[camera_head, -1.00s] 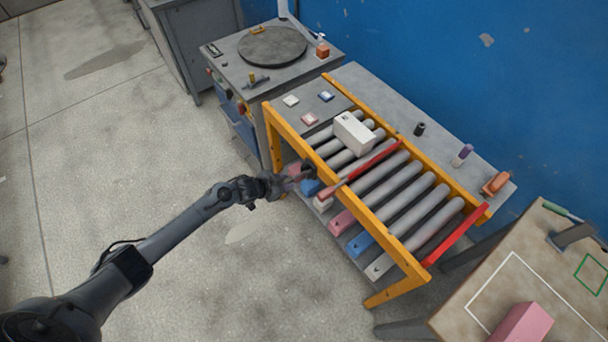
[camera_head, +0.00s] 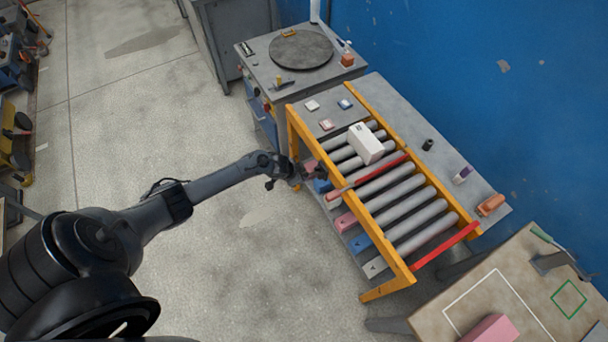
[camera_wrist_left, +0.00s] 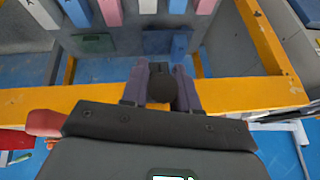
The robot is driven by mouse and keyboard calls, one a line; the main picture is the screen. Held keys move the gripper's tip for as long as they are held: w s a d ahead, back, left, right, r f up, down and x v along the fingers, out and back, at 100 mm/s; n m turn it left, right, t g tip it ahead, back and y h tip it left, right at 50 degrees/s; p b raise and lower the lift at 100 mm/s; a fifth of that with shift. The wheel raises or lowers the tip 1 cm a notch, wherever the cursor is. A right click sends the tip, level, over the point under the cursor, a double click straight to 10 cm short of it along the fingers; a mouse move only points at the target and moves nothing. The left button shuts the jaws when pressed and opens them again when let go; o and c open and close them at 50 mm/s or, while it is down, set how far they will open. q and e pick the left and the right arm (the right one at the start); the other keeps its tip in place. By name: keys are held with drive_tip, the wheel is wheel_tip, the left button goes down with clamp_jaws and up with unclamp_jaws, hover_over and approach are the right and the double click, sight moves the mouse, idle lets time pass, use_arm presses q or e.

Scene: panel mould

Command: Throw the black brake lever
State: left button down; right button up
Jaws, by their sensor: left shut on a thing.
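The brake lever shows as a dark round knob (camera_wrist_left: 161,89) in the left wrist view. It sits between the two fingers of my left gripper (camera_wrist_left: 160,78), at the orange front rail of the roller conveyor. My left gripper is shut on the knob. In the head view my left gripper (camera_head: 306,172) reaches the left part of that front rail, and the lever is too small and too covered to make out clearly. My right gripper is in neither view.
The roller conveyor (camera_head: 403,200) carries a white box (camera_head: 366,143) behind a red bar (camera_head: 372,176). Coloured blocks lie under the rollers. A cabinet with a round plate (camera_head: 301,50) stands behind left. A wooden table (camera_head: 462,300) is at lower right. Floor in front is clear.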

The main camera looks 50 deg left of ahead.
use_arm(q)
drive_tip(key=shift+r, duration=0.1)
drive_tip(key=c, duration=0.9)
unclamp_jaws()
drive_tip(key=shift+s+r+p, duration=0.3)
drive_tip(key=shift+r, duration=0.3)
drive_tip(key=p+v, duration=0.2)
drive_tip(key=v, duration=0.7)
drive_tip(key=shift+s+r, duration=0.1)
drive_tip(key=shift+r, duration=0.05)
